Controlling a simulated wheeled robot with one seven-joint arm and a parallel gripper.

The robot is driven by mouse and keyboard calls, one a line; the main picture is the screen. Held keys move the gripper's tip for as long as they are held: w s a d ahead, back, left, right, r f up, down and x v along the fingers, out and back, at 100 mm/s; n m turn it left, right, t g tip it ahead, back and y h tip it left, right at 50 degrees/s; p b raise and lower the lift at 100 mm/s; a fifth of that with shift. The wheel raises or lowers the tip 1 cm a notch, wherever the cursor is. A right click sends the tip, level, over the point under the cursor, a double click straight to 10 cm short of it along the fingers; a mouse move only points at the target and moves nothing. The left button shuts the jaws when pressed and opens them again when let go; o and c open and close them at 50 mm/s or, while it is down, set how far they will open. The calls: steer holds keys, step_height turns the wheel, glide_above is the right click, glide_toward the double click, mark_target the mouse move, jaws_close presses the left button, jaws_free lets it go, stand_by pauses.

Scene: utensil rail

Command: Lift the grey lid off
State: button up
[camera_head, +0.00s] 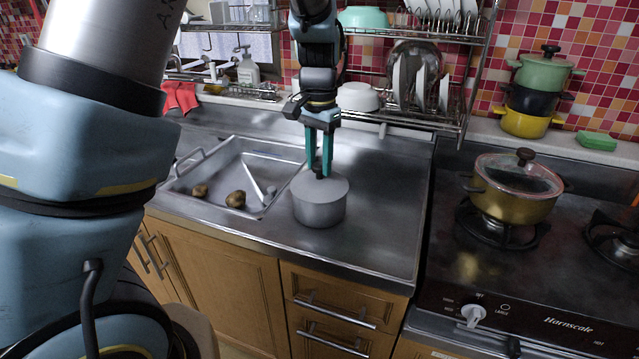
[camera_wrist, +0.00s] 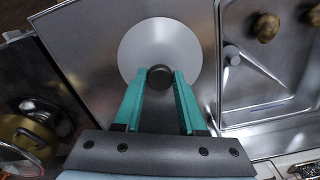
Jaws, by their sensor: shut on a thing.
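The grey lid (camera_head: 334,184) sits on a grey pot (camera_head: 320,213) on the steel counter, just right of the sink. It also shows as a pale disc in the wrist view (camera_wrist: 159,42), with a dark round knob (camera_wrist: 160,77) at its middle. My gripper (camera_head: 319,172) comes straight down from above, and its teal fingers are closed on the knob. In the wrist view the fingertips (camera_wrist: 160,76) are on either side of the knob. The lid appears to rest on the pot's rim; I see no clear gap. The pot's inside is hidden.
The sink (camera_head: 222,160) at the left holds two potatoes. A gold pot with a glass lid (camera_head: 515,186) stands on the stove at the right. A wire dish rack (camera_head: 455,110) hangs behind my gripper. The counter right of the grey pot is clear.

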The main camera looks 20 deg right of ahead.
mark_target(319, 165)
jaws_close()
step_height(319, 165, up, 10)
steer(key=b, duration=0.1)
steer(key=shift+b, duration=0.35)
stand_by(0.5)
